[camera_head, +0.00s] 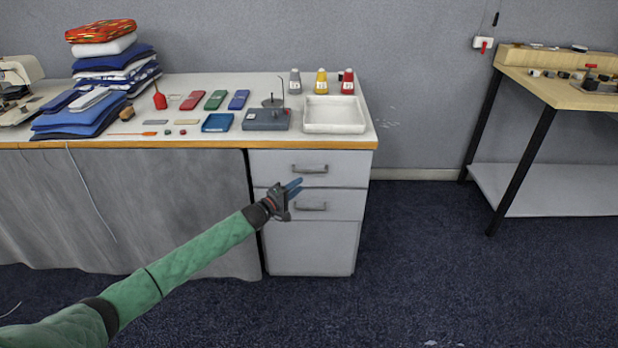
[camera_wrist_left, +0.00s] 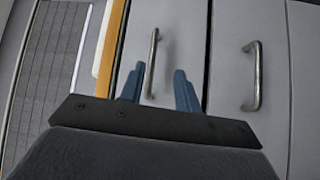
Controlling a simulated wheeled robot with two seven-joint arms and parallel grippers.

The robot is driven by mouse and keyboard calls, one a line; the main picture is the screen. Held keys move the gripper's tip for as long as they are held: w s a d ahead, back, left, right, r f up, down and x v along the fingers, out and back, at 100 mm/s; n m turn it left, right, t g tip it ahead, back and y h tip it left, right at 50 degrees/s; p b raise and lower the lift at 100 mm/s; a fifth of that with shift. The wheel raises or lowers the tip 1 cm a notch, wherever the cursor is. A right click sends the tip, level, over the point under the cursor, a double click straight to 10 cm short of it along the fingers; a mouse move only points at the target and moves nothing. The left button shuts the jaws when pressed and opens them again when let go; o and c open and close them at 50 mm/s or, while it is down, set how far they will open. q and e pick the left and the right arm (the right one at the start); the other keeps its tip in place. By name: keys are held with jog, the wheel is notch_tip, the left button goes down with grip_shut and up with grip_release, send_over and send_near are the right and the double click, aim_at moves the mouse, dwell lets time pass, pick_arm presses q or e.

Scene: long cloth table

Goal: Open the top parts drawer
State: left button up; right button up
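The grey drawer unit stands under the right end of the table. Its top drawer (camera_head: 345,170) is shut, with a metal bar handle (camera_head: 309,169) on its front. My left gripper (camera_head: 296,186) is in front of the unit, just below and left of that handle in the head view. In the left wrist view its blue fingers (camera_wrist_left: 158,88) are spread, with the top handle (camera_wrist_left: 152,60) showing in line with the gap between them. Nothing is held, and I cannot tell whether a finger touches the handle. My right gripper is not in view.
A second drawer with its handle (camera_head: 309,206) lies just below; that handle is right of the fingers in the left wrist view (camera_wrist_left: 255,76). A white tray (camera_head: 334,115) sits on the table (camera_head: 190,142) above. Grey cloth hangs left of the unit. Open floor lies right.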

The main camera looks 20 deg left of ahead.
aim_at(309, 172)
pick_arm(q)
jog(key=shift+w+a+r+x, duration=0.1)
jog(key=shift+a+r+x, duration=0.15)
jog(key=shift+x, duration=1.1)
jog(key=shift+w+a+r+x, duration=0.15)
jog(key=shift+a+x, duration=0.1)
jog(key=shift+x, duration=1.05)
jog(key=shift+w+a+r+x, duration=0.15)
jog(key=shift+a+x, duration=0.1)
jog(key=shift+x, duration=1.1)
jog(key=shift+c, duration=0.4)
grip_shut()
